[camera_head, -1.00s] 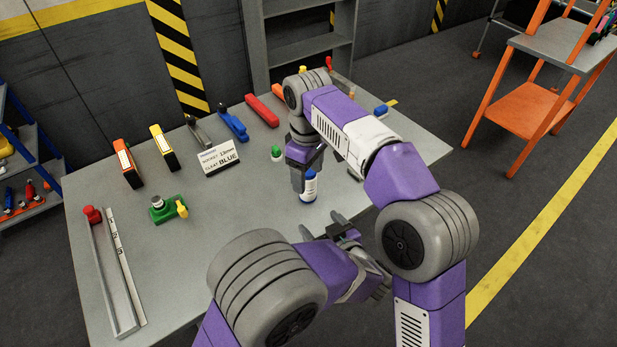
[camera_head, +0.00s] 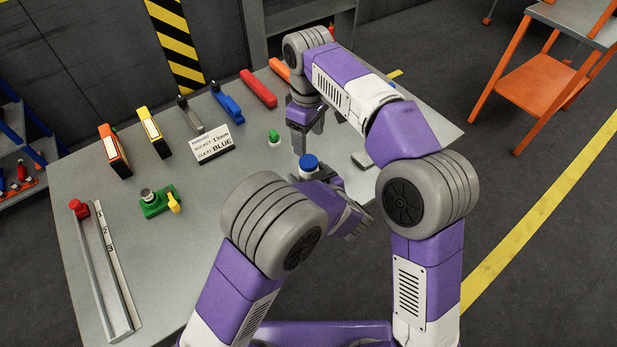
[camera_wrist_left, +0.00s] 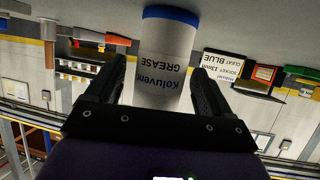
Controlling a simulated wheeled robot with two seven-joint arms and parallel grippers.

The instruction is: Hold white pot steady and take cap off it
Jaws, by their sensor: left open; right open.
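The white pot (camera_wrist_left: 165,70) stands on the table, with a blue cap (camera_head: 309,162) on its top. In the left wrist view, which is upside down, its label reads Koluvem GREASE and a blue band runs around its lower end. My left gripper (camera_head: 318,174) is low at the pot with its open fingers on either side of it; a gap shows on at least one side. My right gripper (camera_head: 305,138) is open, points down and appears above and behind the cap in the head view. The pot's lower body is hidden in the head view by my left gripper.
A small pot with a green cap (camera_head: 274,138) stands behind and left. A label card (camera_head: 213,145), a green device (camera_head: 155,204), a metal channel with a red knob (camera_head: 98,265) and several coloured tools line the table (camera_head: 215,200).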

